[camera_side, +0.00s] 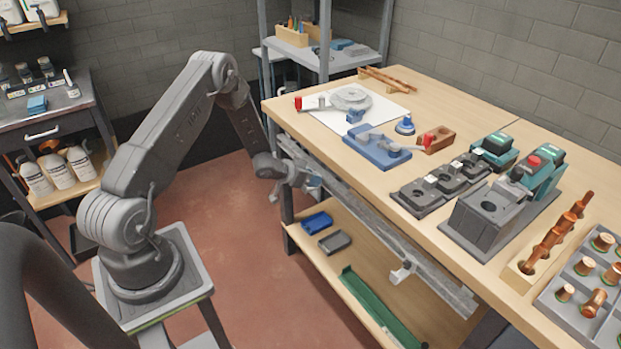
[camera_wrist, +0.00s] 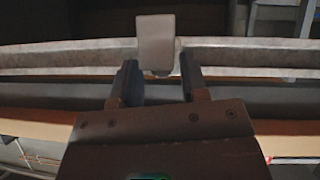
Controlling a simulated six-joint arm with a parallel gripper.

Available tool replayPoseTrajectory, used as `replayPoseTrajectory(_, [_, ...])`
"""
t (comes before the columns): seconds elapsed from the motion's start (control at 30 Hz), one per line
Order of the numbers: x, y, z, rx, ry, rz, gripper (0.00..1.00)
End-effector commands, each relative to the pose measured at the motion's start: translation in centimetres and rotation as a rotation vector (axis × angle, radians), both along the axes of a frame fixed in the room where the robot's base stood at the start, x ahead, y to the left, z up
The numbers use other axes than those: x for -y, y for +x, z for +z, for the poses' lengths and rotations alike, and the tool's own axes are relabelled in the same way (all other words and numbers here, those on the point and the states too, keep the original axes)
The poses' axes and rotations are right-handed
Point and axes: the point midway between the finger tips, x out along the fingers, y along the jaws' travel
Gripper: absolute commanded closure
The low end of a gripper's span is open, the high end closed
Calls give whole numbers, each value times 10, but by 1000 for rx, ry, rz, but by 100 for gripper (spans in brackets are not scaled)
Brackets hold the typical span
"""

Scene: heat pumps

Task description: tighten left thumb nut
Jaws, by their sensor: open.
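A long grey metal rail (camera_side: 362,220) runs along the front side of the workbench; it crosses the wrist view (camera_wrist: 250,55) from side to side. A pale, flat tab, apparently the left thumb nut (camera_wrist: 155,38), stands on the rail in the wrist view. My gripper (camera_side: 312,182) is at the rail's left part in the side view and hides the left nut there. In the wrist view my gripper (camera_wrist: 159,68) is open, with one finger on each side of the tab's lower end and gaps visible. Another pale tab, apparently the right thumb nut (camera_side: 402,273), sits farther along the rail.
The workbench top (camera_side: 330,150) holds a blue fixture (camera_side: 376,148), grey chargers (camera_side: 440,185), a grey machine (camera_side: 485,215) and a wooden rack with copper parts (camera_side: 545,250). Blue (camera_side: 316,222) and grey (camera_side: 334,241) trays and a green tray (camera_side: 380,308) lie on the lower shelf.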

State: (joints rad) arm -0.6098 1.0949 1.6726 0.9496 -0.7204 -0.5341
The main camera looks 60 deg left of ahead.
Motion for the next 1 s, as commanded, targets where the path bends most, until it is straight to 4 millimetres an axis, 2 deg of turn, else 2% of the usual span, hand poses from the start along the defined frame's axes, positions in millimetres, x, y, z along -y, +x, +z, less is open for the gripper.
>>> replayPoseTrajectory(0.03, [0, 0, 0, 0, 0, 0, 60])
replayPoseTrajectory(0.3, [0, 0, 0, 0, 0, -1, 84])
replayPoseTrajectory(0.53, [1, 0, 0, 0, 10, -2, 84])
replayPoseTrajectory(1.0, [5, 0, 0, 1, 222, -6, 84])
